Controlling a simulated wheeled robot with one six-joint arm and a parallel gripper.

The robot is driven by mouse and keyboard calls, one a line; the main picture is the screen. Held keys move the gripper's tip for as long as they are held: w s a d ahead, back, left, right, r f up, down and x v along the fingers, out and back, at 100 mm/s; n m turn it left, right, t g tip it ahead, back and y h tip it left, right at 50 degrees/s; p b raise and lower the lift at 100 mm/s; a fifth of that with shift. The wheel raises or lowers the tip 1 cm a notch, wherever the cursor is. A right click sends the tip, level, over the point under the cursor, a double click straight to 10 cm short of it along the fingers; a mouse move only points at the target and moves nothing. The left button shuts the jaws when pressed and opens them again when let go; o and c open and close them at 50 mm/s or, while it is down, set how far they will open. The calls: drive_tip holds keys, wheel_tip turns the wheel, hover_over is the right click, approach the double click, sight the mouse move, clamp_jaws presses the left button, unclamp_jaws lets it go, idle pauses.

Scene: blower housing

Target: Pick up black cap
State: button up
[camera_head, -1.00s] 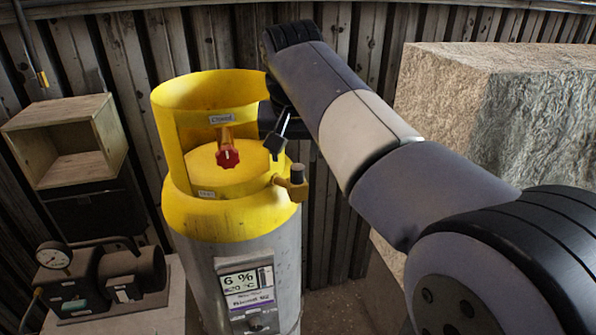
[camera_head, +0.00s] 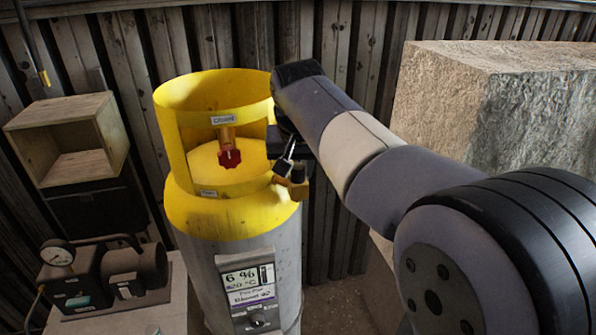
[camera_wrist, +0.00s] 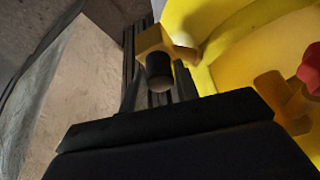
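The black cap (camera_wrist: 159,72) is a short dark cylinder on a brass side fitting (camera_wrist: 165,45) in the wrist view. In the head view the fitting (camera_head: 293,188) sticks out from the right of the yellow tank collar (camera_head: 215,87), and the cap is mostly hidden by my gripper. My gripper (camera_head: 285,169) is right at the fitting, its tip overlapping the cap there. In the wrist view a dark part of my gripper (camera_wrist: 165,122) fills the bottom, just below the cap. The cap shows no clear grip on it, and the finger gap cannot be made out.
A red valve knob (camera_head: 229,158) sits inside the collar opening, left of the fitting. A large stone block (camera_head: 480,110) stands to the right. A wooden box (camera_head: 70,140) and a gauge unit (camera_head: 100,275) are at the left. A corrugated wall (camera_head: 340,50) runs behind.

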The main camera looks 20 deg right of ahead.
sight(298, 167)
drive_tip(key=c, duration=0.5)
drive_tip(key=shift+r, duration=0.1)
drive_tip(key=shift+c, duration=0.2)
wheel_tip(298, 167, up, 10)
drive_tip(key=shift+f, duration=0.1)
drive_tip(key=shift+s, duration=0.1)
idle(0.5)
